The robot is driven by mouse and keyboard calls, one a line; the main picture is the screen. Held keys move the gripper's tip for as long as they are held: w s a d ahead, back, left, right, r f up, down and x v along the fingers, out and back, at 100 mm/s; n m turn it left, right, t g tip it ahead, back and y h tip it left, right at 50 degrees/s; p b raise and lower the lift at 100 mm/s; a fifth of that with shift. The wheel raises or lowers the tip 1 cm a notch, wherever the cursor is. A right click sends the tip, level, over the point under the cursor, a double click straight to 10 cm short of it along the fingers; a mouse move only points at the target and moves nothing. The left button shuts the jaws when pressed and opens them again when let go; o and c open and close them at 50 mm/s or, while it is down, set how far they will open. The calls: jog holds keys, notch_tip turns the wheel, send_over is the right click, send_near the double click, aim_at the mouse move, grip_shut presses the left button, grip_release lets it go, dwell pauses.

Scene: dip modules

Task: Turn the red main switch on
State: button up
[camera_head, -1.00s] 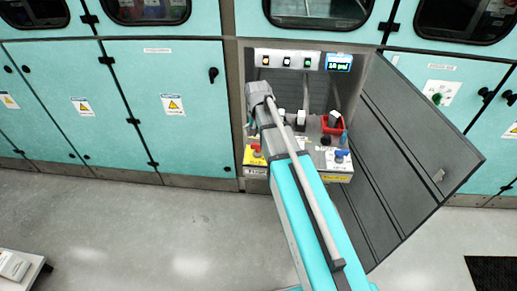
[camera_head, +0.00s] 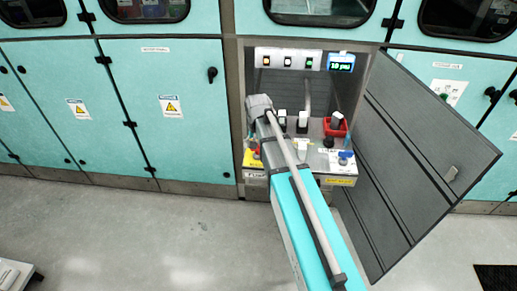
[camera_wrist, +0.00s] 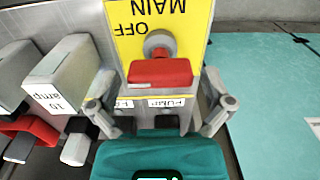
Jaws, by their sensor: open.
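The red main switch (camera_wrist: 160,72) sits on a yellow plate (camera_wrist: 190,35) marked MAIN and OFF in the wrist view. Its red bar handle lies crosswise on a round grey shaft. My gripper (camera_wrist: 160,88) is open, with one finger to each side of the red handle. I cannot tell whether the fingers touch it. In the head view a small red part of the switch (camera_head: 254,154) shows at the left of the panel, partly hidden by my arm.
Grey levers (camera_wrist: 78,75) stand left of the switch in the wrist view. In the head view, a blue knob (camera_head: 343,158) and a red-framed switch (camera_head: 336,125) are to the right. An open grey door (camera_head: 420,160) bounds the right side. A blue display (camera_head: 341,62) hangs above.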

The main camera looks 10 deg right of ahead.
dwell(0.3)
jog(key=c, duration=0.9)
jog(key=shift+d, duration=0.2)
jog(key=shift+c, duration=0.3)
jog(key=shift+a, duration=0.1)
